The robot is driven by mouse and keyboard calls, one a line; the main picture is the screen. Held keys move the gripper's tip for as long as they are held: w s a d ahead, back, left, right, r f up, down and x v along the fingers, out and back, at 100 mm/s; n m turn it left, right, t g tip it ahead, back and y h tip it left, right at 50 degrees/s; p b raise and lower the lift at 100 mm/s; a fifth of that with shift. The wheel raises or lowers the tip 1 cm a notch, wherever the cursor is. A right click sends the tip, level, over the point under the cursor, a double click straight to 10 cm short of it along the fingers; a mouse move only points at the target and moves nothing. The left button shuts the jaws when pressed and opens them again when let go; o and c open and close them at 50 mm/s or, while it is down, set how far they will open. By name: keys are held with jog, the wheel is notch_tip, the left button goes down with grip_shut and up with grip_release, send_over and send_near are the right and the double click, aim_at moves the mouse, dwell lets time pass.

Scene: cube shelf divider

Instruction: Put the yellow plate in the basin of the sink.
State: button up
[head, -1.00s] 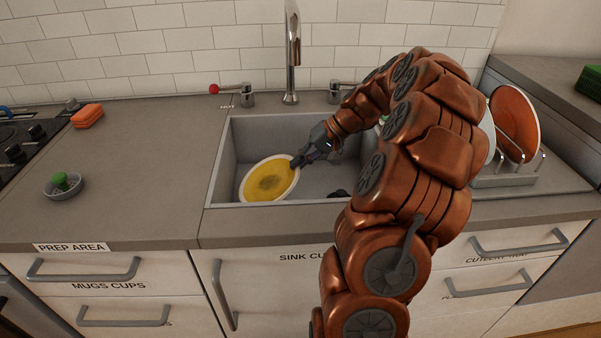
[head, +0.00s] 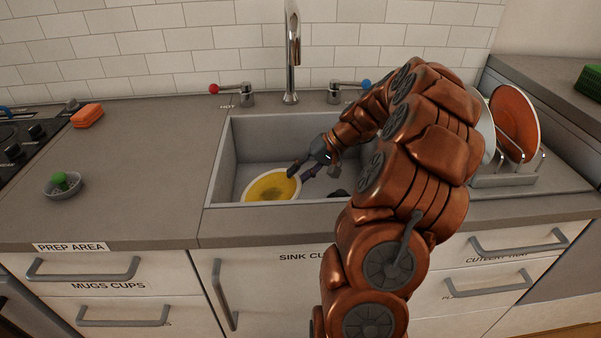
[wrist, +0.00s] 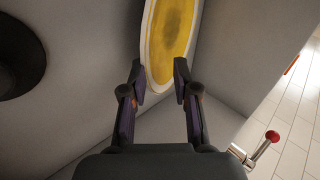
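The yellow plate (head: 270,187) with a pale rim is inside the grey sink basin (head: 243,150), at its left front. Its lower part is hidden behind the basin's front edge, and it looks tilted. My gripper (head: 299,171) is inside the basin at the plate's upper right edge. In the wrist view the two fingers of my gripper (wrist: 159,75) stand apart, with the edge of the plate (wrist: 172,40) between and beyond their tips. I see a gap beside the plate, so the fingers are not closed on it.
The tap (head: 291,50) rises behind the basin, with a red-knobbed handle (head: 240,94) and a blue-knobbed handle (head: 345,92). A dish rack (head: 505,180) with plates stands on the right. A dark drain (wrist: 20,55) shows in the wrist view. The left counter is mostly clear.

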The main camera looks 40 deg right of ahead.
jog(key=shift+r, duration=0.2)
jog(key=v, duration=1.2)
jog(key=shift+r, duration=0.15)
dwell(0.5)
